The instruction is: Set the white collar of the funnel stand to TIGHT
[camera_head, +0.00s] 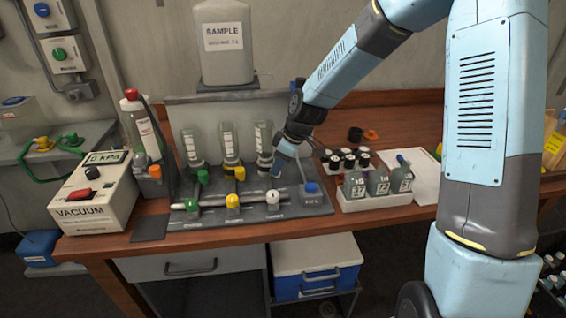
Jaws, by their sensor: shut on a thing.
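The funnel stand (180,215) is on the bench, with three upright clear funnels in a row. The left funnel (193,146) has a green part at its base, and the middle funnel (231,143) a yellow one. My gripper (277,166) points down at the base of the right funnel (263,140), shut at the place of the white collar. The fingers hide the collar and its setting. A white knob (272,197) is on the front pipe below, apart from my gripper, in line with a yellow knob (232,201) and a green knob (191,204).
A vacuum box (95,195) and a red-capped bottle (140,130) stand left. A blue-knobbed block (312,196) is close right of my gripper. A white tray (375,203) of bottles and several dark-capped vials (348,157) lie further right. A sample tank (222,60) hangs behind.

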